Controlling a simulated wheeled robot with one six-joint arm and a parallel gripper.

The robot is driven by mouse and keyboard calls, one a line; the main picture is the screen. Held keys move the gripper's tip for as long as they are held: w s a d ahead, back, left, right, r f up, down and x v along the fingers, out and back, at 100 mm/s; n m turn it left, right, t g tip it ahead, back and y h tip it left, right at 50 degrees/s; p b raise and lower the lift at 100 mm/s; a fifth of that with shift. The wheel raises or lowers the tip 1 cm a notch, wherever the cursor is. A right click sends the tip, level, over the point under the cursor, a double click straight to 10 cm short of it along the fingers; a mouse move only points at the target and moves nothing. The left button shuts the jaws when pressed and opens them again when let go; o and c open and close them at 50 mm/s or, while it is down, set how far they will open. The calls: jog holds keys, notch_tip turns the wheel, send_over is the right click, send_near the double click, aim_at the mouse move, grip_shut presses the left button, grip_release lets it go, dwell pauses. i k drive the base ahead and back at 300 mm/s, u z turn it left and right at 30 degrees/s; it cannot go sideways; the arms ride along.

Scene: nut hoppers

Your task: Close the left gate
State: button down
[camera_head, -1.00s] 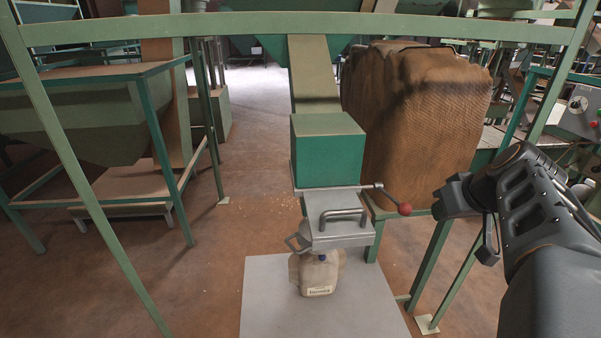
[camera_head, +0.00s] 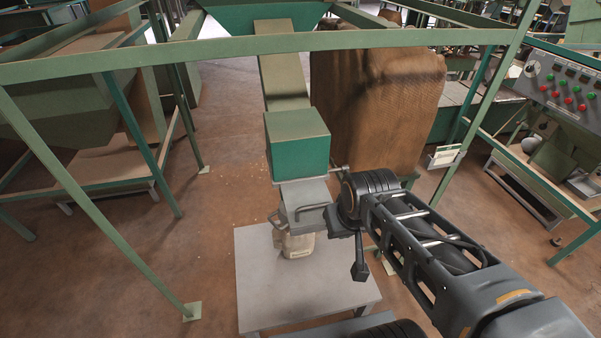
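The gate is a grey metal slide (camera_head: 302,196) with a bar handle, below the green box (camera_head: 298,142) at the chute's lower end. It is the only gate I can make out. A short piece of its lever rod (camera_head: 338,169) shows at the right; the red knob is hidden behind my arm. Whether the slide is open or shut cannot be told. My gripper (camera_head: 338,221) is at the right of the gate, close to its handle in the picture. Its fingers are dark and partly hidden by the wrist, so contact and opening are unclear.
A pale jug (camera_head: 297,245) stands below the gate on a grey table (camera_head: 262,296). A green frame bar (camera_head: 200,52) crosses above. A brown sack (camera_head: 375,95) stands behind. A control panel (camera_head: 570,88) is at the right. Open floor (camera_head: 100,265) lies at the left.

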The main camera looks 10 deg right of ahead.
aim_at(306, 202)
jog(key=k, duration=1.05)
jog(key=u, duration=0.4)
jog(key=i, duration=0.45)
jog(key=u, duration=0.05)
